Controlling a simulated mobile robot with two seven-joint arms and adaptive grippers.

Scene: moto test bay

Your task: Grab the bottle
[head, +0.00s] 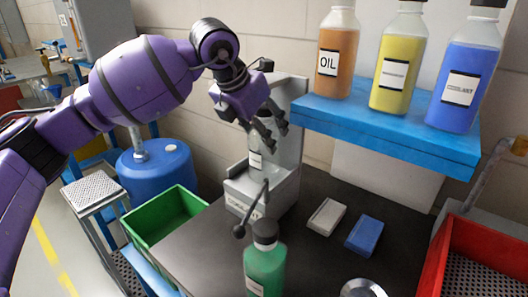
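My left gripper (279,138) hangs in front of a grey press-like stand (290,150), pointing down and right, with its fingers apart and nothing seen between them. A green bottle with a dark cap (264,268) stands upright on the dark bench at the bottom, below the gripper and apart from it. An orange-brown OIL bottle (335,50), a yellow bottle (397,60) and a blue bottle (466,60) stand on a blue shelf (385,126), to the right of the gripper. A pale labelled item (255,160) in the stand is partly hidden by the gripper. My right gripper is out of view.
A lever with a dark knob (239,231) sticks out of the stand, close behind the green bottle. A white block (326,216) and a blue block (364,235) lie on the bench (205,250). A green bin (150,220) is left, a red bin (440,262) right.

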